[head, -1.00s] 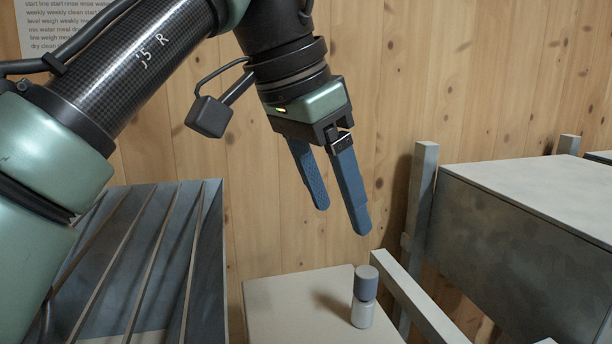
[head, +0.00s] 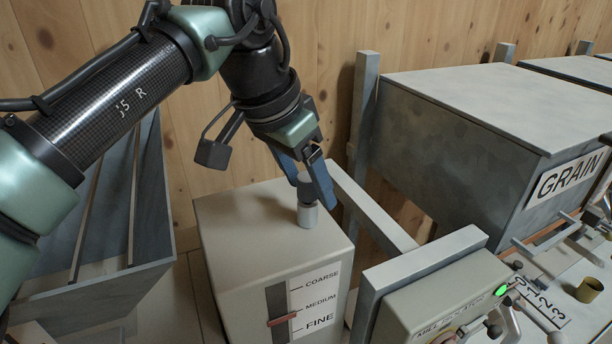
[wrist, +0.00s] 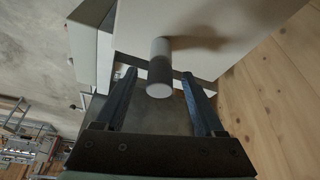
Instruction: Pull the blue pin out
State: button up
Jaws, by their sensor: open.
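A short upright pin with a bluish-grey cap (head: 306,187) stands in a pale cylinder (head: 308,216) on the top of a cream box. My gripper (head: 311,194) is over it, pointing down at a tilt, with its blue fingers open around the cap. In the wrist view the cap (wrist: 159,82) lies between the two fingertips of my gripper (wrist: 159,75), with a gap on each side. The near finger hides part of the cap in the head view.
The cream box (head: 250,215) has a COARSE/MEDIUM/FINE scale with a red lever (head: 283,320) on its front. A grey rail (head: 370,215) runs close to the pin's right. A GRAIN bin (head: 450,140) and a control panel (head: 440,305) stand further right; a slatted grey bin (head: 100,240) is left.

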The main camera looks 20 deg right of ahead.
jog(key=shift+c, duration=0.3)
grip_shut()
dwell(0.4)
